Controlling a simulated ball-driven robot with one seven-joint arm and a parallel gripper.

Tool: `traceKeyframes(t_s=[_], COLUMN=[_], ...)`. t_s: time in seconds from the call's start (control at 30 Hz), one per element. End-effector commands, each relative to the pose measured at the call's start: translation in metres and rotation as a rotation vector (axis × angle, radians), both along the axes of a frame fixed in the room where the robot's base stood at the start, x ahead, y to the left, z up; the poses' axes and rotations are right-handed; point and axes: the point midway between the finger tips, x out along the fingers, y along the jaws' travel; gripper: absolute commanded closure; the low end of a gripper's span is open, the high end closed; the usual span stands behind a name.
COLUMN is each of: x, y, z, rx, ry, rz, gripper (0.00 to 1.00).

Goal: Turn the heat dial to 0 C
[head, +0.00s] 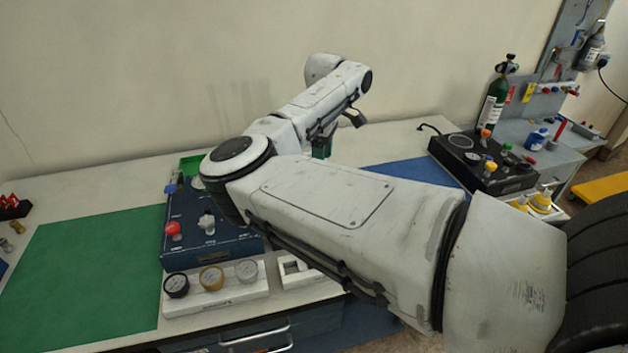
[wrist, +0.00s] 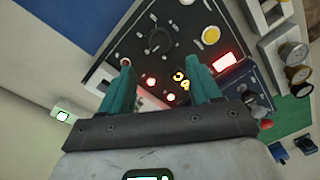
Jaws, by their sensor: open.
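In the wrist view a dark control panel (wrist: 135,45) lies beyond my gripper (wrist: 159,66). On it is a round black dial (wrist: 160,41), which I take for the heat dial; its pointer and marks are too small to read. Yellow digits (wrist: 181,80) glow on the panel and look like 34, seen tilted. My gripper's two teal fingers are apart with nothing between them. The dial shows past the fingertips, roughly between them, and appears apart from them. In the head view my arm hides this panel.
The wrist view shows a yellow button (wrist: 211,35), a bright red light (wrist: 224,62) and gauges (wrist: 293,54) near the panel. In the head view, a blue box (head: 205,240), gauge stand (head: 215,292) and black unit (head: 485,165) stand on the bench; the green mat (head: 90,270) is clear.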

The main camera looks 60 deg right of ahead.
Motion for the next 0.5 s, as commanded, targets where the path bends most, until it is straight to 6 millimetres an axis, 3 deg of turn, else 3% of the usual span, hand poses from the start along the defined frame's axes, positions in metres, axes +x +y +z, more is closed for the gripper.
traceKeyframes(t_s=[0.3,0.5], x=[-0.002,-0.002], y=[0.003,0.004], z=[-0.057,-0.082], rx=[0.0,-0.002], ry=[0.006,0.005], rz=[0.002,0.002], gripper=[0.37,0.37])
